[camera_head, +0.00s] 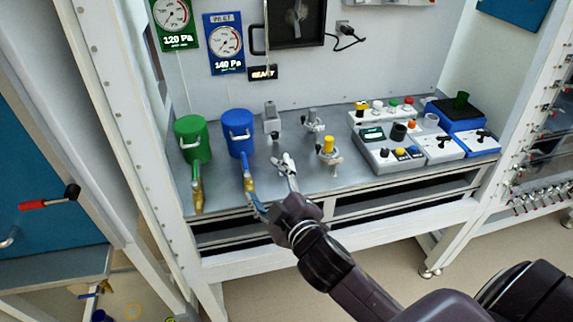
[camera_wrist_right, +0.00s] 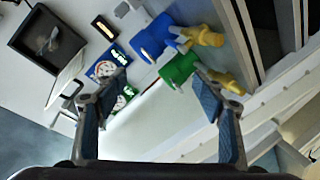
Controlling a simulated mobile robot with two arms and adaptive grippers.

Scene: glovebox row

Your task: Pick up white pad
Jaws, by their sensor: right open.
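I cannot pick out a white pad with certainty in either view. My right gripper (camera_head: 271,185) is over the front of the grey bench, just right of and in front of the blue canister (camera_head: 239,134). In the right wrist view my right gripper (camera_wrist_right: 150,100) has its two blue-lined fingers spread wide, with nothing held between them. The green canister (camera_head: 193,140) stands left of the blue one. Both canisters also show beyond the fingers in the wrist view. My left gripper is not in view.
Metal fittings, one with a yellow knob (camera_head: 328,146), stand mid-bench. White control boxes (camera_head: 391,150) and a blue box (camera_head: 455,113) fill the right side. A green gauge panel (camera_head: 175,24) and a blue one (camera_head: 224,43) hang behind. A white frame post (camera_head: 120,130) borders the left.

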